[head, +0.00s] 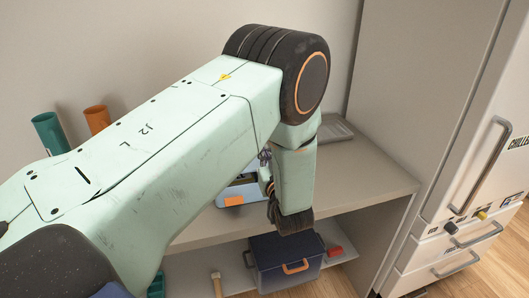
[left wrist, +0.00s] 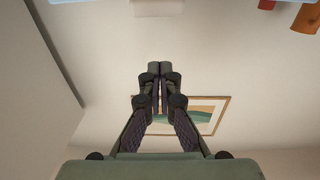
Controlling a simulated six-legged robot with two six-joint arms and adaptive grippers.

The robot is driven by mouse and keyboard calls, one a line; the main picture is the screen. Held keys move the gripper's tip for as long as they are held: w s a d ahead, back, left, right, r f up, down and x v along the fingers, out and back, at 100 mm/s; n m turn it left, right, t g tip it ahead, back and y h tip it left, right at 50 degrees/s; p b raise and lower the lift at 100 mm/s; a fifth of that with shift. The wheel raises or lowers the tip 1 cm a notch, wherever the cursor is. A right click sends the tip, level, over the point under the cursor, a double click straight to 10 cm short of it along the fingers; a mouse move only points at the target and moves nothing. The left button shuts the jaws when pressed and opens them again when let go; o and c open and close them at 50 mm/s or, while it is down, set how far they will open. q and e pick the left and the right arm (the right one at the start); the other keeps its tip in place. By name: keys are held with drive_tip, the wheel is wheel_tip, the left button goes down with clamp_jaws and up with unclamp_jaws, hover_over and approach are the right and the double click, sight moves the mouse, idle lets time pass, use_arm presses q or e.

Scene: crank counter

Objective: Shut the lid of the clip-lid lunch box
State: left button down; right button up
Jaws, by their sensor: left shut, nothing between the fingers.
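The lunch box, pale blue with an orange clip on its front (head: 234,200), sits on the counter in the head view. My left arm hides most of it, so I cannot tell how its lid stands. My left gripper (head: 265,157) is mostly hidden behind my forearm, close to the box's right side; I cannot tell whether it touches. In the left wrist view the gripper (left wrist: 160,69) is shut and empty, with wall behind it. A pale blue edge (left wrist: 100,1) at the top of that view may be part of the box. My right gripper is not in view.
Teal (head: 49,132) and orange (head: 97,118) cups stand at the counter's back left. A grey tray (head: 336,130) lies at the back right. A dark blue box with an orange handle (head: 285,262) is on the shelf below. A tall white cabinet (head: 455,170) stands right.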

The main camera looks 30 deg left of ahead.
use_arm(q)
drive_tip(key=shift+s+d+f+b, duration=0.15)
drive_tip(key=shift+f+b, duration=0.1)
drive_tip(key=shift+f, duration=0.35)
drive_tip(key=shift+w+d+f+b, duration=0.1)
drive_tip(key=shift+f+b, duration=0.1)
drive_tip(key=shift+f, duration=0.35)
drive_tip(key=shift+s+d+f+b, duration=0.1)
drive_tip(key=shift+s+f+b, duration=0.1)
drive_tip(key=shift+f, duration=0.2)
drive_tip(key=shift+s+d+f+b, duration=0.1)
drive_tip(key=shift+s+f+b, duration=0.1)
drive_tip(key=shift+f, duration=0.2)
drive_tip(key=shift+w, duration=0.1)
drive_tip(key=shift+d, duration=0.1)
